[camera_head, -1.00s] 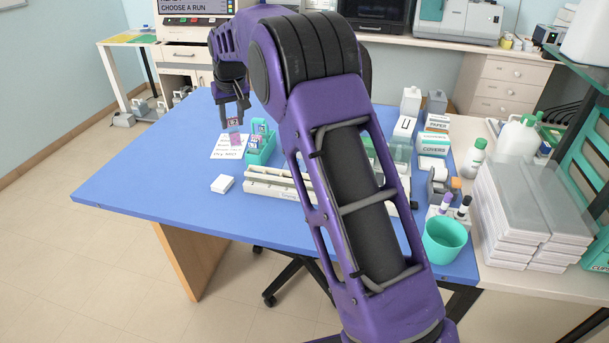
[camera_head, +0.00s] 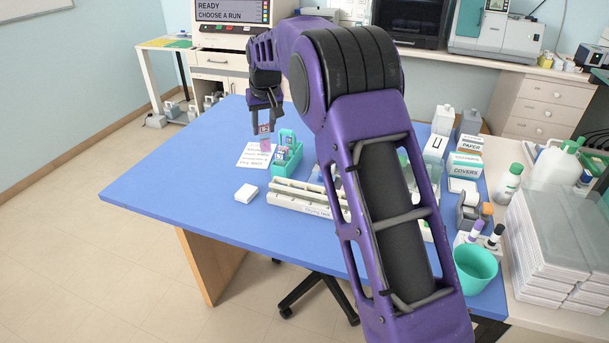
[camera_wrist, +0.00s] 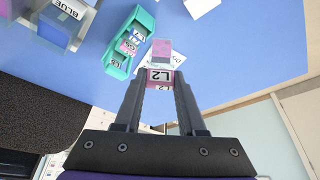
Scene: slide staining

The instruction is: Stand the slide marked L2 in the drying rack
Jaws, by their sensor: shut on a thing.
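My gripper (camera_head: 264,130) is shut on the slide marked L2 (camera_wrist: 159,76). The slide has a pink label end between the fingertips and a clear part pointing away; it also shows in the head view (camera_head: 265,145), hanging below the fingers above the table. In the wrist view, my gripper (camera_wrist: 160,84) shows the L2 label upside down. The drying rack (camera_head: 290,195) is a long cream rack on the blue table, to the right of and nearer than my gripper. My arm hides its right part.
A teal slide holder (camera_head: 287,158) with several labelled slides stands just right of the held slide. A white printed card (camera_head: 254,155) lies under it. A small white box (camera_head: 246,193) sits left of the rack. A teal cup (camera_head: 475,267) stands front right. The table's left part is clear.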

